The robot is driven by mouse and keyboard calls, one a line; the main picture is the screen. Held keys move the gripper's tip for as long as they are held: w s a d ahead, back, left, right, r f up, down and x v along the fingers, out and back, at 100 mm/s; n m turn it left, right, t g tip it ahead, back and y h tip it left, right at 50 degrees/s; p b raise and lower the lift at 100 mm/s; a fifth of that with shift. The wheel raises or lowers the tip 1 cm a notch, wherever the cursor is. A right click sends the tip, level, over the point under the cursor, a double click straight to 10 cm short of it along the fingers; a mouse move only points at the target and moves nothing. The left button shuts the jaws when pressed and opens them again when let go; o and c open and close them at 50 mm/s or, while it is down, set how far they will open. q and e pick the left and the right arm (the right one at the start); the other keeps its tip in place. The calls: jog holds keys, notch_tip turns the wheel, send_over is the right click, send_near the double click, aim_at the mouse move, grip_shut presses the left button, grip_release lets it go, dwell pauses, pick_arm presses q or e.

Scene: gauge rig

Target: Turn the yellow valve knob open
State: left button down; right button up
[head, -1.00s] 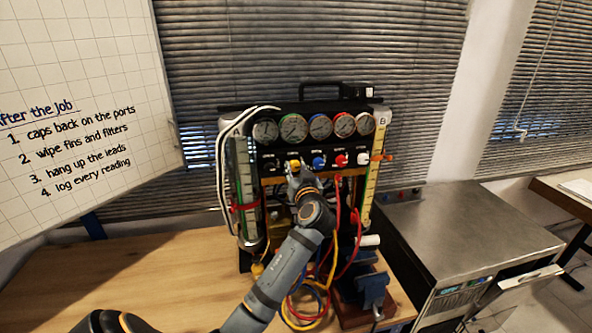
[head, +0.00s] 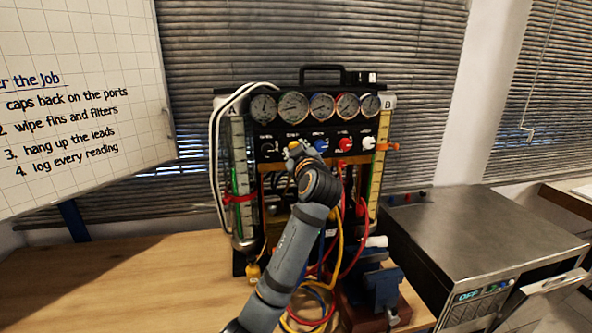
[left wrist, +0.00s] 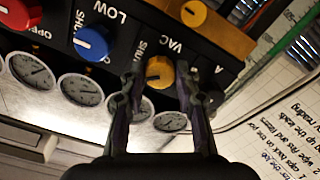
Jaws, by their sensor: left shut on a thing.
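The yellow valve knob (left wrist: 160,72) sits on the black panel of the gauge rig, in a row with other coloured knobs. In the left wrist view it lies between the two fingers of my left gripper (left wrist: 158,88), which are closed on its sides. In the head view my left gripper (head: 297,153) is at the panel and hides most of the yellow knob (head: 293,146). Lettering beside the knob is partly covered by a finger. My right gripper is not in view.
A blue knob (head: 320,145), a red knob (head: 345,144) and a white knob (head: 369,143) are to the right. Gauges line the rig above. Red, yellow and blue hoses hang below, beside a blue vise (head: 382,287). The bench's left part (head: 150,275) is clear.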

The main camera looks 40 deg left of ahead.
pick_arm(q)
jog(key=n+b, duration=1)
jog(key=b, duration=0.3)
jog(key=shift+r+n, duration=0.15)
jog(key=shift+n, duration=0.15)
jog(key=c, duration=1.3)
grip_release()
jog(key=o, duration=0.3)
jog(key=shift+w, duration=0.25)
jog(key=shift+v, duration=6.05)
